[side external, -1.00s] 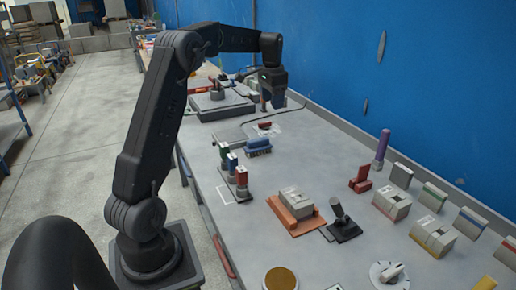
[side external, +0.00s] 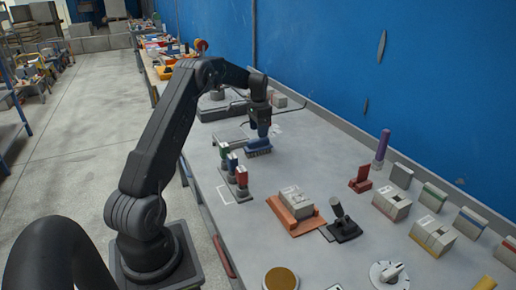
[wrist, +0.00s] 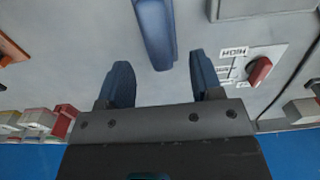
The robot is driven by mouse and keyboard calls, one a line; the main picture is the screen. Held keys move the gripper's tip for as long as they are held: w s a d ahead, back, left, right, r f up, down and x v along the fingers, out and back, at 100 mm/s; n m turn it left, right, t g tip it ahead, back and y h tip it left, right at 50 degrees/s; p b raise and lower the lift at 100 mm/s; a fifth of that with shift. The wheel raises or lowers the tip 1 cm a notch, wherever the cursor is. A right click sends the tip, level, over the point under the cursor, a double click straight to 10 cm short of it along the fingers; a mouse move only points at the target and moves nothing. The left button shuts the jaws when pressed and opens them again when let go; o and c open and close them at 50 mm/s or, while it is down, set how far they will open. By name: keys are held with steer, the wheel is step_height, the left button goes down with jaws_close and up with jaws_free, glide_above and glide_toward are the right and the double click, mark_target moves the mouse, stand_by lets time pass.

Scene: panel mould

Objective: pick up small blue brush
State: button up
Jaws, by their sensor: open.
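The small blue brush (side external: 258,152) lies on the grey bench in the side external view. My gripper (side external: 263,133) points down right over it, and its fingers partly overlap the brush there. In the wrist view my gripper (wrist: 161,80) is open, with its two blue fingers apart and nothing between them. The blue brush (wrist: 155,30) lies just beyond the gap between the fingertips, and its far end is cut off by the top edge. I cannot tell the exact height of the fingertips above it.
A red switch (wrist: 260,72) on a white labelled plate is close to one finger. An orange tray (side external: 293,222) and a black joystick (side external: 341,222) are nearer. A blue wall (side external: 340,60) bounds the bench.

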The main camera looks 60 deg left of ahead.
mark_target(258, 139)
step_height(258, 139, down, 5)
steer(key=shift+s+d+f, duration=0.1)
steer(key=shift+s, duration=0.05)
steer(key=c, duration=1)
steer(key=shift+c, duration=0.2)
steer(key=shift+r, duration=0.2)
steer(key=shift+r, duration=0.5)
step_height(258, 139, up, 3)
steer(key=shift+f, duration=0.15)
steer(key=s+a+r, duration=0.3)
steer(key=s+r, duration=0.4)
steer(key=s, duration=0.4)
steer(key=shift+a, duration=0.4)
